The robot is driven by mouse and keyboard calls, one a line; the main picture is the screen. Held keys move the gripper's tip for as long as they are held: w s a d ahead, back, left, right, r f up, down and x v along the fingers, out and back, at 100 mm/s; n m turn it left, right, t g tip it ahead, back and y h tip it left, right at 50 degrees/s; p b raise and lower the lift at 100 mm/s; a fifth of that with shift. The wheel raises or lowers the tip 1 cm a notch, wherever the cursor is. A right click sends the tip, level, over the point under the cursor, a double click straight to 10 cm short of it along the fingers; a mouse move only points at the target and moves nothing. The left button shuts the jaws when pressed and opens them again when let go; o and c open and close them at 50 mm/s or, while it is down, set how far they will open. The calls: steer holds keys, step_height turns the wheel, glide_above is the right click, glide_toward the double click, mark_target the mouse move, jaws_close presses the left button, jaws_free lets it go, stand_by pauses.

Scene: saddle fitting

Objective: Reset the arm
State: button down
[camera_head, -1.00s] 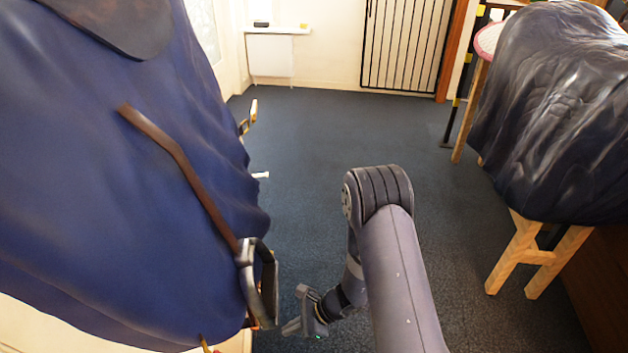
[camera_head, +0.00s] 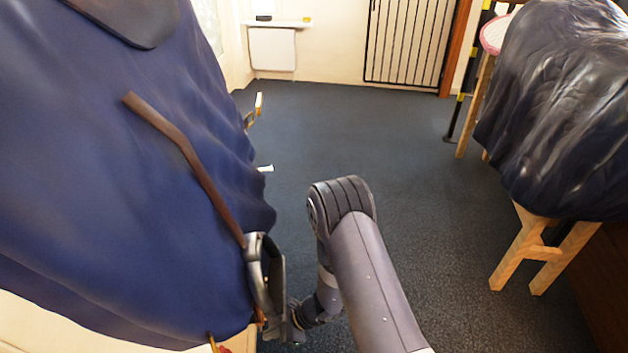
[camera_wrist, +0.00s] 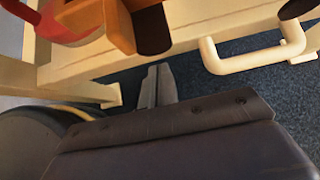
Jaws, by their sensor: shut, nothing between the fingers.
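My gripper (camera_head: 296,324) is low in the head view, just right of and partly behind the dark stirrup (camera_head: 265,275); I cannot tell whether they touch. In the wrist view my fingers (camera_wrist: 157,82) are together with nothing between them. The stirrup hangs from a brown leather strap (camera_head: 185,155) over a blue cloth (camera_head: 90,200). My arm bends at the elbow right of the stirrup, over open floor.
A dark draped form (camera_head: 560,110) on wooden legs (camera_head: 530,245) stands at the right. A cream frame (camera_wrist: 115,65) and a cream handle-shaped bar (camera_wrist: 250,58) lie close beyond my fingers. Dark carpet (camera_head: 330,130) is clear between the two stands.

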steer(key=w+d+r+p, duration=0.1)
steer(key=d+r+p, duration=0.1)
steer(key=d, duration=1.1)
steer(key=w+d+r+p, duration=0.1)
steer(key=d+r+p, duration=0.2)
steer(key=d, duration=1)
steer(key=shift+d+p, duration=0.3)
steer(key=shift+p, duration=0.5)
steer(key=shift+w, duration=0.1)
